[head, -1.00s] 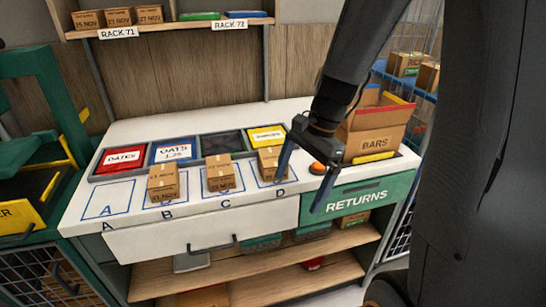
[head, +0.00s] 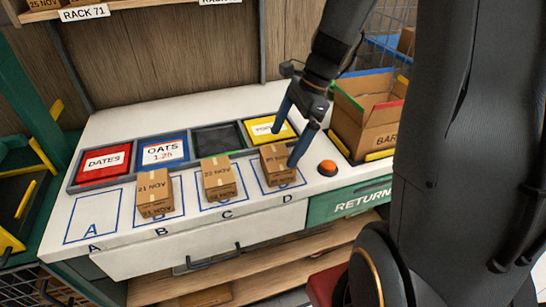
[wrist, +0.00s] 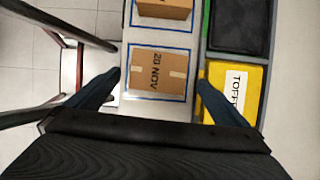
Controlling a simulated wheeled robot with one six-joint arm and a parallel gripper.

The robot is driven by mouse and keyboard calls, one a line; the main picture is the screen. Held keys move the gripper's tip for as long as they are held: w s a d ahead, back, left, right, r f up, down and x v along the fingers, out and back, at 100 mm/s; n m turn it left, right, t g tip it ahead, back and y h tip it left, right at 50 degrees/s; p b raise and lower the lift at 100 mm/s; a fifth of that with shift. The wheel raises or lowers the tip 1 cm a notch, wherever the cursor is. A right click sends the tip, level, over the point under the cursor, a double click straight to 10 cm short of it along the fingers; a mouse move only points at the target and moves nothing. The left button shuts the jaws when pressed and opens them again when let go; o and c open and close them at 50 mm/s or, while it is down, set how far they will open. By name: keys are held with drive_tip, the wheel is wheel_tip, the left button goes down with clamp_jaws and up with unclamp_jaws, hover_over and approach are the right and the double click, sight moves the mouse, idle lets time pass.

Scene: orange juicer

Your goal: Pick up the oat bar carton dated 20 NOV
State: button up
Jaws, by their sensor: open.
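The oat bar carton dated 20 NOV (head: 276,168) is a small brown taped box on square D of the white counter. Its date reads clearly on its top in the wrist view (wrist: 157,70). My gripper (head: 285,147) is open and hangs over this carton, with its blue fingers to either side. In the wrist view my gripper (wrist: 158,79) frames the carton with a gap at each side, and nothing is held. A carton that seems to read 21 NOV (head: 154,193) stands on square B. Another carton (head: 218,178) stands on square C, its date hard to read.
Square A (head: 94,216) is empty. Red, blue, black and yellow trays line the counter behind the cartons; the yellow tray (wrist: 232,92) is close beside one finger. An orange button (head: 327,168) and BARS box (head: 368,115) stand right.

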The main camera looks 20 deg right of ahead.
sight(279, 156)
drive_tip(key=p+x, duration=0.1)
drive_tip(key=x, duration=0.2)
drive_tip(key=shift+s+d+f, duration=0.1)
drive_tip(key=shift+s+f, duration=0.05)
drive_tip(key=shift+s, duration=0.05)
drive_tip(key=shift+p+x, duration=0.35)
drive_tip(key=shift+x, duration=1.65)
drive_tip(key=shift+w, duration=0.1)
drive_tip(key=c, duration=1.2)
